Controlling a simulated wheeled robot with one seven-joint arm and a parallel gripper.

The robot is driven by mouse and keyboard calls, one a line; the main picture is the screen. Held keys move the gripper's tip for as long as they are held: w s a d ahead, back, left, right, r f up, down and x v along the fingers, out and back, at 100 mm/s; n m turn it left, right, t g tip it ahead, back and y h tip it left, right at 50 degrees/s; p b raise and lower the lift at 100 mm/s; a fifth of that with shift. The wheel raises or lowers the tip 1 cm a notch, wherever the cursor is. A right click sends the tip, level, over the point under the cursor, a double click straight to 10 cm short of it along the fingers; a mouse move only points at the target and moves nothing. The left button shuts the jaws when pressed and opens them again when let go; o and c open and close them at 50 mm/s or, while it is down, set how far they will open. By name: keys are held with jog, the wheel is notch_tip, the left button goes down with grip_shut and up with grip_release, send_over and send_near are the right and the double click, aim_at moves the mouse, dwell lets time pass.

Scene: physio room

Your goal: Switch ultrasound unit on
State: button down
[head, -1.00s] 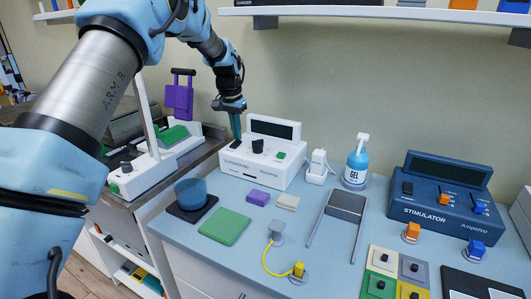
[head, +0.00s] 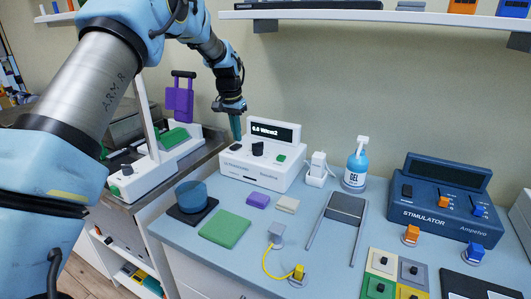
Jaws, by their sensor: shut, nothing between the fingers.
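The white ultrasound unit (head: 262,170) stands at the back of the blue-grey counter, left of the gel bottle. Its display (head: 272,132) is lit and shows white text that looks like "0.0 W/cm2". A dark knob (head: 257,149), a green button (head: 281,158) and a small dark switch (head: 236,147) sit on its sloped top. My gripper (head: 236,138) is shut and empty, pointing down at the left of the top, at or just above the dark switch. Whether the fingertips touch the switch I cannot tell.
A white charger-like block (head: 317,168) and gel bottle (head: 356,165) stand right of the unit. A blue stimulator (head: 438,205) is farther right. A blue round pot (head: 191,194) and green pad (head: 225,228) lie in front. A shelf (head: 380,16) runs above.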

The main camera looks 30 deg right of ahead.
notch_tip(320, 180, up, 6)
jog(key=p, duration=0.3)
jog(key=shift+f+p, duration=0.15)
jog(key=shift+p, duration=0.15)
dwell(0.4)
jog(key=s+a+r+n, duration=0.1)
jog(key=a+n, duration=0.2)
jog(key=a, duration=1)
jog(key=s+a+r+n, duration=0.1)
jog(key=s+a+n, duration=0.15)
jog(key=a, duration=1.05)
jog(key=s+a+f+n+y, duration=0.1)
jog(key=s+a+n, duration=0.4)
jog(key=s+a, duration=1.1)
jog(key=a+f, duration=0.1)
jog(key=a, duration=0.1)
jog(key=shift+a+t, duration=0.3)
jog(key=shift+t, duration=0.1)
jog(key=shift+n, duration=0.25)
